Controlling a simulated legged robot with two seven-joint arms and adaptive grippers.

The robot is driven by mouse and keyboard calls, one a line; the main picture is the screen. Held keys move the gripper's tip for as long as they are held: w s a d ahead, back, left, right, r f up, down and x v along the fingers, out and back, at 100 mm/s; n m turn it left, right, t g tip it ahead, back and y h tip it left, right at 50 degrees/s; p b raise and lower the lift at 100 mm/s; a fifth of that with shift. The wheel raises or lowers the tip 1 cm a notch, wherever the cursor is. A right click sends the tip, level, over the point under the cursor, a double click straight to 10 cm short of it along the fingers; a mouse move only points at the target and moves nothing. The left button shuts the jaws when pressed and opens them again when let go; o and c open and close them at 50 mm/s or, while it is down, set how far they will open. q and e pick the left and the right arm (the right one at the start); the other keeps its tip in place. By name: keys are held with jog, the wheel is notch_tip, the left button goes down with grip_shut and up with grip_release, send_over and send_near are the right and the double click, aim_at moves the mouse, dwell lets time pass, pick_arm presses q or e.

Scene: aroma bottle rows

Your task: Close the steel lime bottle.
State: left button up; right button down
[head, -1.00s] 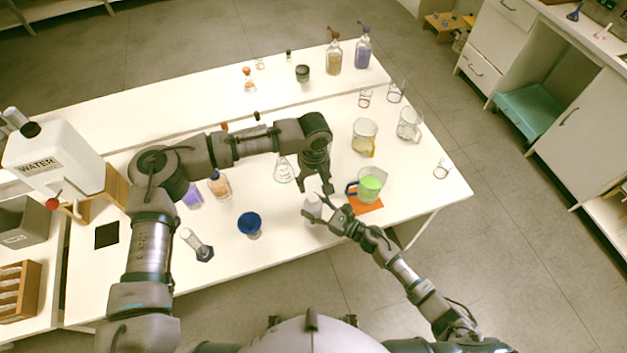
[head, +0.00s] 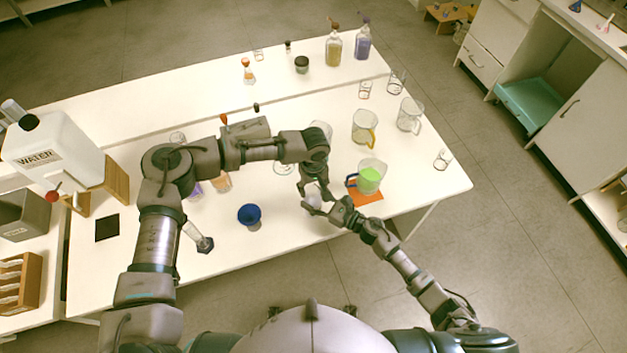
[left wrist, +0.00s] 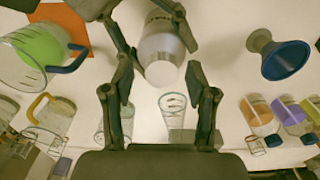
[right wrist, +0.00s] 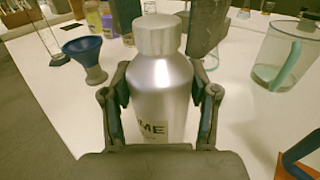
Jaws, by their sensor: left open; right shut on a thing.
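The steel lime bottle (right wrist: 160,85) stands upright in the right wrist view, with part of its label showing. A silver cap (right wrist: 160,33) sits on its mouth; I cannot tell whether it is tight. My right gripper (right wrist: 160,112) is shut on the bottle's body. My left gripper (left wrist: 160,78) is open, with its fingers apart on either side of the cap (left wrist: 161,74). In the head view the bottle (head: 313,201) is partly hidden by my left gripper (head: 314,190) and right gripper (head: 325,208).
A beaker of green liquid (head: 369,180) stands on an orange mat (head: 364,200) to the right. A blue funnel (head: 249,214) is to the left. Empty beakers (head: 364,127) stand behind. Table space in front of the funnel is clear.

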pick_arm(q)
jog(key=shift+f, duration=0.2)
pick_arm(e)
jog(key=shift+f, duration=0.1)
pick_arm(q)
jog(key=shift+c, duration=0.2)
grip_shut()
jog(key=m, duration=0.5)
jog(key=shift+s+m, duration=0.1)
jog(key=shift+m, duration=0.3)
jog(key=m, duration=1)
pick_arm(e)
jog(key=shift+s, duration=0.1)
pick_arm(q)
jog(key=m, duration=0.7)
jog(key=shift+m, duration=0.4)
jog(key=shift+o, duration=0.8)
grip_release()
